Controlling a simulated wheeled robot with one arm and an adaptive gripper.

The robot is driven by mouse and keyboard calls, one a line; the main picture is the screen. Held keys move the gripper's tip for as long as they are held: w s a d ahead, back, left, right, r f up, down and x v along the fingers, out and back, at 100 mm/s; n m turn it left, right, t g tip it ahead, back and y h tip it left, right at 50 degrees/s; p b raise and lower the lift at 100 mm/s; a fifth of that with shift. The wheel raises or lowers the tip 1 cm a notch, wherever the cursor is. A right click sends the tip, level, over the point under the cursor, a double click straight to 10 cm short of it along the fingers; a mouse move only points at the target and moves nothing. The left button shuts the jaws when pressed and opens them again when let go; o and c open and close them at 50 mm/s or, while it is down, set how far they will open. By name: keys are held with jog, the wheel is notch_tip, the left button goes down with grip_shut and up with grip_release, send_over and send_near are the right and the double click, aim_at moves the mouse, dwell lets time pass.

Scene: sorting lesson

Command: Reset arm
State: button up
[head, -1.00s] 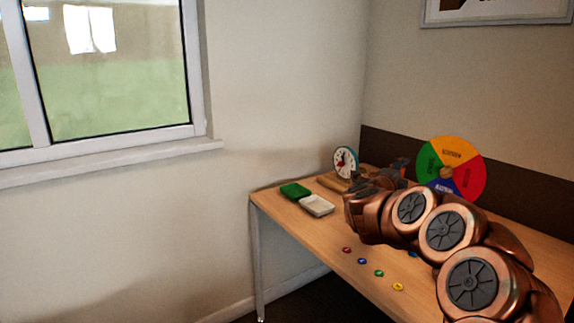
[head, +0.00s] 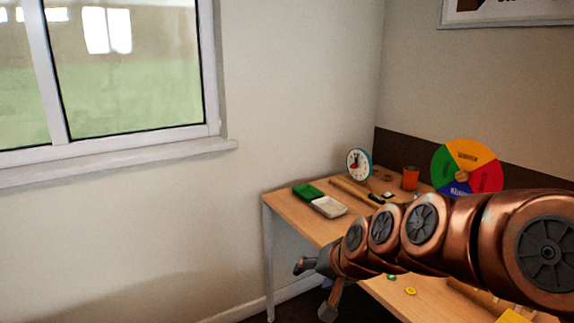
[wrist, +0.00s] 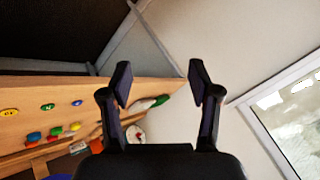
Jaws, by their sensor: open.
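In the head view my gripper (head: 312,285) is at the left end of my copper arm, off the left front side of the wooden table (head: 290,213). Its fingers are small and partly blurred there. Nothing touches the fingers in the wrist view.
My arm hides part of the table. A window (head: 130,70) is at left.

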jog(key=s+d+f+n+g+h, duration=0.1)
jog(key=s+d+f+g, duration=0.25)
jog(key=s, duration=0.65)
jog(key=s+d+f+n+g+h, duration=0.1)
jog(key=s+d+f+g+h, duration=0.2)
jog(key=s, duration=0.6)
jog(key=s+d+f+n+g, duration=0.1)
jog(key=s+d+f+g, duration=0.3)
jog(key=s, duration=0.6)
notch_tip(320, 180, up, 25)
jog(key=s+d+t+p, duration=0.2)
jog(key=p, duration=2)
jog(key=shift+s, duration=0.35)
